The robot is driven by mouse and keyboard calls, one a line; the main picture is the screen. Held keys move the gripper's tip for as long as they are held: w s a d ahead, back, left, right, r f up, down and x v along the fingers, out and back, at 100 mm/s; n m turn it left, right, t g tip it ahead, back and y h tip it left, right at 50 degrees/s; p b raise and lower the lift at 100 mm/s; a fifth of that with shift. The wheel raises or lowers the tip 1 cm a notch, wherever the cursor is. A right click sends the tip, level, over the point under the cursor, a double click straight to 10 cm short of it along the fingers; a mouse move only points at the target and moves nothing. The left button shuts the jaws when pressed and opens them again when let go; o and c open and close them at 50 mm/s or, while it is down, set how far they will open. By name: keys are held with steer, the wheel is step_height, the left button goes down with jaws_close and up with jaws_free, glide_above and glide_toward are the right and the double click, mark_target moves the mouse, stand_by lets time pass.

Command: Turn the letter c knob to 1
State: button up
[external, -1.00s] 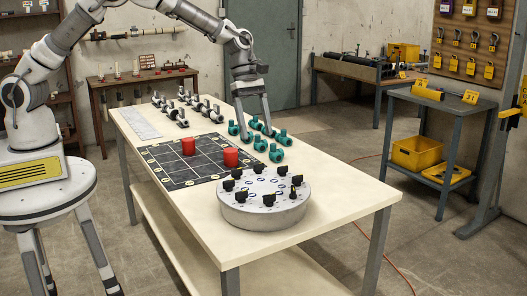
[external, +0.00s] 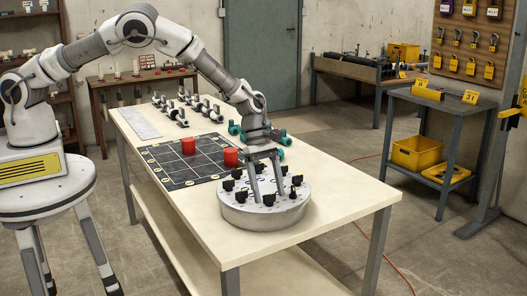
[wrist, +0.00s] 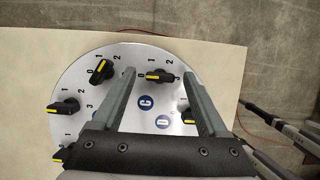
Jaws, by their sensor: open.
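The round grey dial plate (external: 264,214) sits on the near end of the workbench and carries several black knobs around its rim. In the wrist view its white top (wrist: 120,70) shows black knobs with yellow pointer stripes and printed numbers. A blue round letter C mark (wrist: 146,103) lies between my fingers. A knob (wrist: 160,76) stands just beyond it, with 0, 2 and 3 readable near it. Some knobs are partly hidden by the fingers.
A black grid board (external: 190,165) with two red cylinders lies on the bench behind the plate. Teal valve pieces (external: 283,140) stand farther back, partly hidden by my arm. The bench's near right corner (external: 365,200) is bare.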

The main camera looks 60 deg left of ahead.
steer(key=shift+d+f, duration=0.1)
steer(key=shift+f, duration=0.05)
steer(key=shift+c, duration=0.2)
jaws_close()
